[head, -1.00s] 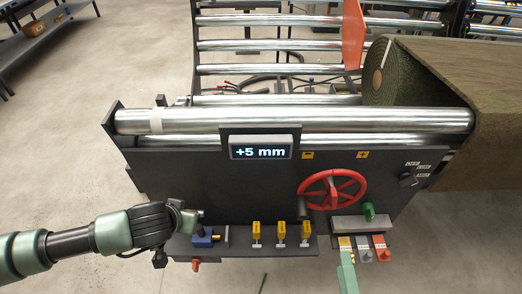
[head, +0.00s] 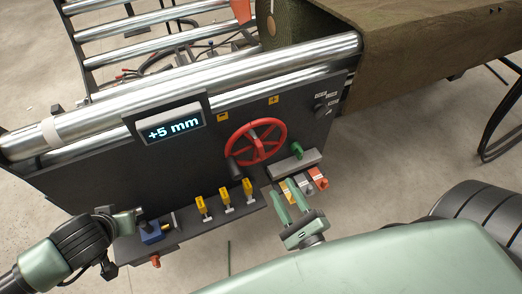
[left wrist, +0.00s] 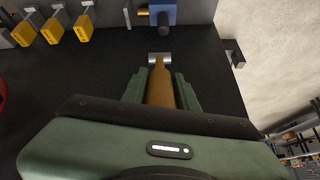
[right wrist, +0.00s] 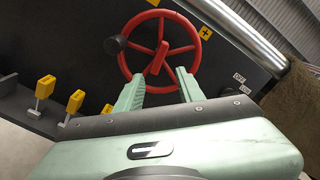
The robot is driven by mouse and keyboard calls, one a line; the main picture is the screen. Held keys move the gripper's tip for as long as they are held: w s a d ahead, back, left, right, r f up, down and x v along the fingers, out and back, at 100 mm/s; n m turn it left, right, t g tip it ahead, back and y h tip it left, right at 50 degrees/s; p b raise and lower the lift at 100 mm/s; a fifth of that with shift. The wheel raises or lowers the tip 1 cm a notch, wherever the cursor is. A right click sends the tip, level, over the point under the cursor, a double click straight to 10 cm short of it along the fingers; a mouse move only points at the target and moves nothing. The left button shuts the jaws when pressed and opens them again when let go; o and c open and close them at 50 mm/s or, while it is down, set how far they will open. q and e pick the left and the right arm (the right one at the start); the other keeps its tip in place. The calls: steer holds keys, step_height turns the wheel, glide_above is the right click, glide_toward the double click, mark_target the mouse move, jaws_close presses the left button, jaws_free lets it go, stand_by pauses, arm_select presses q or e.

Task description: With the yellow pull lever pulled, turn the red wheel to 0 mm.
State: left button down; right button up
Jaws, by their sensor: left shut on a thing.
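The red wheel (head: 256,142) is on the dark panel, with a dark knob at its lower left; it also shows in the right wrist view (right wrist: 160,48). The display (head: 174,128) reads +5 mm. My left gripper (left wrist: 159,88) is shut on the yellow-orange pull lever (left wrist: 160,86) at the panel's left end. In the head view my left gripper (head: 136,214) hides most of that lever. My right gripper (head: 287,196) is open and empty, below and in front of the wheel, apart from it. Its fingers point toward the wheel in the right wrist view.
Several yellow switches (head: 225,197) stand on the ledge between my grippers, with a blue block (head: 151,231) at its left end. A green knob (head: 296,149) and small coloured levers (head: 317,175) are close to my right gripper.

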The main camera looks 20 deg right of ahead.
mark_target(262, 152)
steer(key=w+m, duration=0.2)
steer(key=w, duration=0.2)
steer(key=w+m, duration=0.2)
steer(key=w, duration=0.3)
steer(key=w+m, duration=0.2)
steer(key=w, duration=0.2)
steer(key=shift+w+r, duration=0.25)
steer(key=shift+w, duration=0.15)
steer(key=shift+c, duration=0.4)
jaws_close()
stand_by(0.7)
